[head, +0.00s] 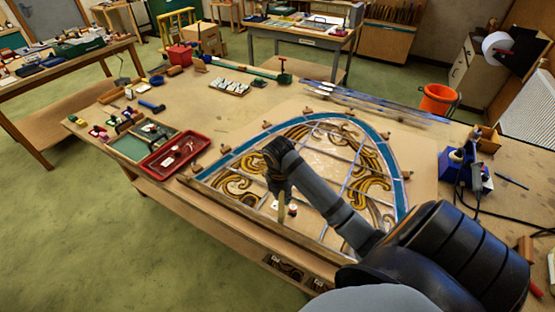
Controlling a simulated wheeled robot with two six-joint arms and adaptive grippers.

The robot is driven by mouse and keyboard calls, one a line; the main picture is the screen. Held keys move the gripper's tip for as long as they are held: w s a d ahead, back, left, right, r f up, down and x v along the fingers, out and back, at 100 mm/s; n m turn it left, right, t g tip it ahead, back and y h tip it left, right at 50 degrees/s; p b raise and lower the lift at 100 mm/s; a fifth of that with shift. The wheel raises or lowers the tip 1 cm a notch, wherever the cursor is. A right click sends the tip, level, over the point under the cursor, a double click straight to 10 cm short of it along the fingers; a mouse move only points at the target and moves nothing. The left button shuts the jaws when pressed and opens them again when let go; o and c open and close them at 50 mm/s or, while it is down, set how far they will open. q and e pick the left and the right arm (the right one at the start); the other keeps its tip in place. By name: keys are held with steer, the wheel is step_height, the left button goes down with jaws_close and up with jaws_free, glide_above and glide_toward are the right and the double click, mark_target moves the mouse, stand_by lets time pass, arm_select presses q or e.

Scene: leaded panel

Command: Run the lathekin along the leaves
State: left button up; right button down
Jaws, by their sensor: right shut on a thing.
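The leaded panel (400,190) lies on the bench, a pointed arch with a blue glass border, amber-brown scrolling leaf shapes and grey lead lines. My right gripper (279,190) points down over the middle-left of the panel, shut on a slim tan tool, seemingly the lathekin (281,207). The tool hangs upright below the fingers; whether its tip touches the lead cannot be told. My right arm hides part of the panel's middle and lower right. My left gripper is out of view.
Wooden blocks (267,125) stand around the panel's edge. A red tray (174,155) lies to its left. Long lead strips (375,102) lie behind it. An orange bucket (437,100) and a blue soldering stand (463,170) are at right.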

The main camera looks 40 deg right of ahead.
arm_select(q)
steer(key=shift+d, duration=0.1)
arm_select(e)
steer(key=s+d, duration=0.3)
steer(key=s, duration=0.6)
steer(key=shift+d, duration=0.35)
stand_by(0.9)
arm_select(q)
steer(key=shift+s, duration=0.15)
